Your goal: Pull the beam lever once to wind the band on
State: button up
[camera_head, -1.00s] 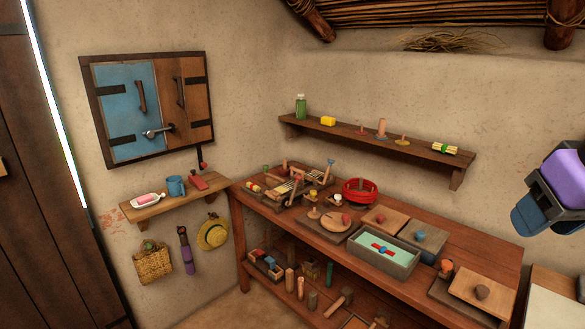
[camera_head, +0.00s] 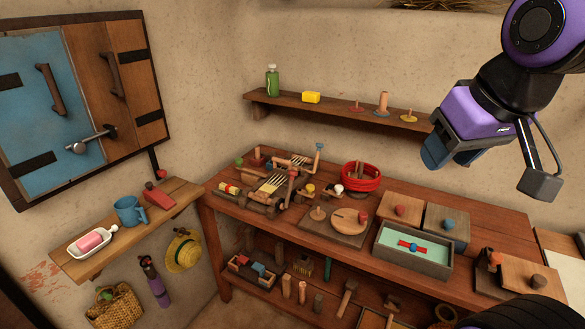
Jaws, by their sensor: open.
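A small wooden band loom (camera_head: 272,192) with pale warp strips stands at the left end of the bench. An upright lever with a blue knob (camera_head: 319,147) rises at its back right, and a red-knobbed lever (camera_head: 293,174) stands nearer its middle. I cannot tell for sure which is the beam lever. A striped red and yellow roll (camera_head: 229,188) lies at the loom's left end. My gripper (camera_head: 452,158) is open and empty, high at the right, well apart from the loom. One finger is partly hidden.
A wall shelf (camera_head: 350,114) runs above the bench. Right of the loom are a red coil (camera_head: 361,178), a round wooden disc (camera_head: 348,222) and a grey tray (camera_head: 412,266). A side shelf (camera_head: 130,238) holds a blue mug (camera_head: 130,212). Space above the bench is clear.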

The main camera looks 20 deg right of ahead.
aim_at(292, 173)
jog(key=i+j+z, duration=0.15)
jog(key=j, duration=0.2)
jog(key=i+j+z, duration=0.3)
jog(key=j, duration=0.45)
jog(key=i, duration=0.1)
